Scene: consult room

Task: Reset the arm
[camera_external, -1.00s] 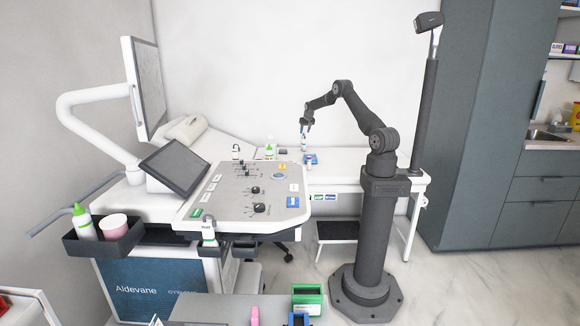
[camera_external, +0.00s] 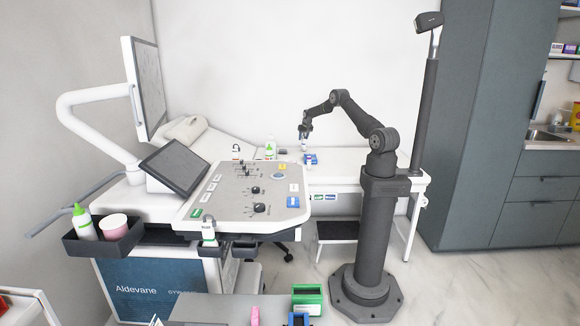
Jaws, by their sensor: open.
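My gripper (camera_external: 304,133) hangs at the end of my dark arm, pointing down over the far white bench. It is small in this view and reads as open. A small bottle-like item (camera_external: 305,146) is directly below it or between its fingers; I cannot tell whether they touch. A blue item (camera_external: 311,158) lies on the bench just below and to the right of the gripper. My arm is bent, with its elbow raised, on a dark column.
The console panel (camera_external: 232,190) with knobs stands left of my column. A white bottle with a green cap (camera_external: 270,148) stands near the bench. A tilted screen (camera_external: 175,167) and a large monitor (camera_external: 147,85) are at the left. A green box (camera_external: 307,298) sits in front.

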